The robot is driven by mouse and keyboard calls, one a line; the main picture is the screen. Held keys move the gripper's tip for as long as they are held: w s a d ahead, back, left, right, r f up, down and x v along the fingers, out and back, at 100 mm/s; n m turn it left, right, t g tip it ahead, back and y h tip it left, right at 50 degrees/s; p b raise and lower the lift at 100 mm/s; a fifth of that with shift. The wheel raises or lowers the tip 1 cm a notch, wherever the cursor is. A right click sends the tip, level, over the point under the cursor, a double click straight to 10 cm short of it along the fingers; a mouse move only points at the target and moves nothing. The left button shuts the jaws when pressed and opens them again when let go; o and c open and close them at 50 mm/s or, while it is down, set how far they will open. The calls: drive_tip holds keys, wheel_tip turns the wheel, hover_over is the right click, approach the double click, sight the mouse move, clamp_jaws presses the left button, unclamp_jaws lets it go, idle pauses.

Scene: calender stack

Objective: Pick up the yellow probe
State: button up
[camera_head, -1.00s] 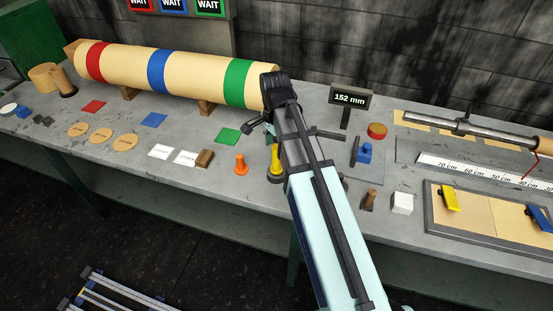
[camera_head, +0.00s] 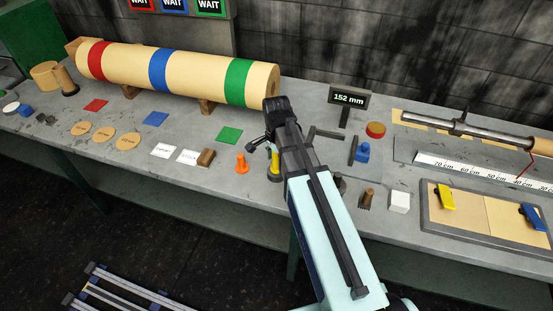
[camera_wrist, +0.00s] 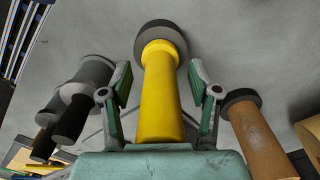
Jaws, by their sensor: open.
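The yellow probe (camera_wrist: 162,95) is a yellow cylinder with a rounded collar and a dark round base. In the wrist view it lies between the two fingers of my gripper (camera_wrist: 160,88), which stand apart on either side of it with visible gaps. In the head view the probe (camera_head: 275,163) stands on the bench, partly hidden by my gripper and wrist. My gripper is open around the probe and does not appear to touch it.
In the wrist view, dark grey cylinders (camera_wrist: 72,110) stand left and a brown cylinder (camera_wrist: 250,130) stands right, both close to the fingers. In the head view an orange piece (camera_head: 241,164) stands just left of the probe, with a brown block (camera_head: 206,158) beyond.

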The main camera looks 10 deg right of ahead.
drive_tip(key=shift+c, duration=0.4)
clamp_jaws()
drive_tip(key=shift+r, duration=0.1)
wheel_tip(320, 180, up, 20)
drive_tip(key=b, duration=0.4)
drive_tip(key=shift+b, duration=0.4)
